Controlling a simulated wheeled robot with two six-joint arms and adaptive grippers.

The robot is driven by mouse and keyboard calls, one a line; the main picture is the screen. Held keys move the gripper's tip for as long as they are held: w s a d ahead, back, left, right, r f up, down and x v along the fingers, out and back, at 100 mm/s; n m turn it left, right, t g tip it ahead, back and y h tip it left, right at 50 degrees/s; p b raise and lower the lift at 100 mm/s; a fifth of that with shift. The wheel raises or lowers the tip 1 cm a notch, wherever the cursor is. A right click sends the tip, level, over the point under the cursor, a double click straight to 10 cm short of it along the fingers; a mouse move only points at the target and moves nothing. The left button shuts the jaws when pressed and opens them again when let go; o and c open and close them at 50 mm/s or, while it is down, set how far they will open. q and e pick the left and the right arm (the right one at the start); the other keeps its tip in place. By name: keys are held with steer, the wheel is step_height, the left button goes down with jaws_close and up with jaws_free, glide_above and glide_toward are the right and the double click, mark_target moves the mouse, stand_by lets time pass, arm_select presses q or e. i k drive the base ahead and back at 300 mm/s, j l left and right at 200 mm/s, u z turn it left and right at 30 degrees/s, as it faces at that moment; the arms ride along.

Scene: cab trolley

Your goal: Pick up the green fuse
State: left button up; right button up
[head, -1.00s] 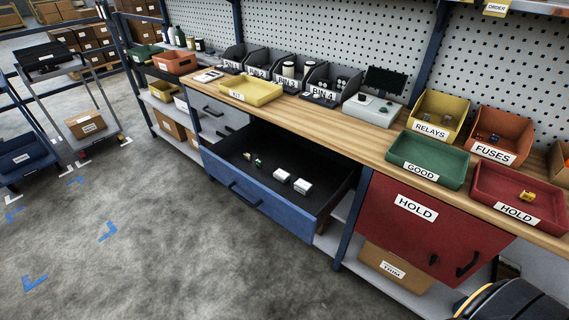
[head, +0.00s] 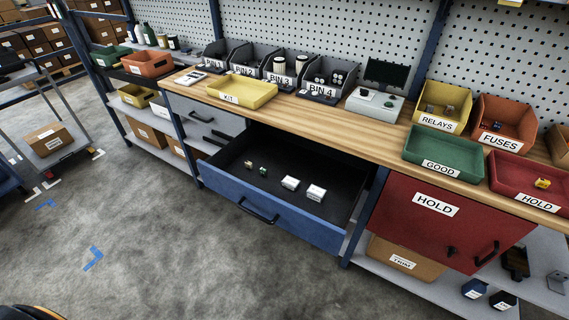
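A small green piece (head: 263,171) that looks like the green fuse lies in the open blue drawer (head: 270,215), towards its left side. A small pale and dark piece (head: 249,164) lies just left of it; it is too small to identify. Neither of my grippers shows in the head view.
The open drawer juts out below the wooden worktop (head: 300,110). On the worktop stand a yellow KIT tray (head: 243,91), a green GOOD tray (head: 445,150), a red HOLD tray (head: 520,180) and an orange FUSES bin (head: 503,120). The floor before the drawer is clear.

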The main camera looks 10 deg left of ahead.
mark_target(262, 171)
steer(key=j+z, duration=0.15)
steer(key=j, duration=0.6)
steer(key=i+j+z, duration=0.15)
steer(key=j, duration=0.65)
steer(key=k+j+z, duration=0.15)
steer(key=j, duration=0.6)
steer(key=j+z, duration=0.15)
steer(key=j, duration=0.6)
steer(key=k+j+z, duration=0.2)
steer(key=j, duration=1.55)
